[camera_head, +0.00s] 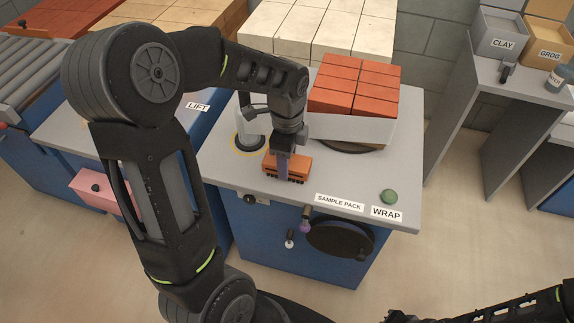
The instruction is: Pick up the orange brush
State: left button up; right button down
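The orange brush (299,168) is a small block with dark bristles along its lower edge. It is at the front of the grey tabletop of the wrap station, near the middle of the view. My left gripper (284,166) points down at the brush from above. One finger shows in front of the brush's near side; the other is hidden behind it. I cannot tell whether the fingers press on the brush or whether it is off the table. Part of my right arm shows at the lower right, but its gripper is not in view.
Red bricks (357,86) sit on a white tray (350,128) just behind the brush. A dark round base (249,143) stands to its left. A green button (389,197) and labels (338,202) lie to the right on the tabletop (400,165). Pale blocks (320,35) stand behind.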

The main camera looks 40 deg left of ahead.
pick_arm(q)
notch_tip(320, 180, up, 10)
jog(key=shift+r, duration=0.1)
dwell(0.6)
dwell(0.4)
jog(key=o, duration=1)
jog(key=shift+c, duration=0.2)
jog(key=c, duration=0.7)
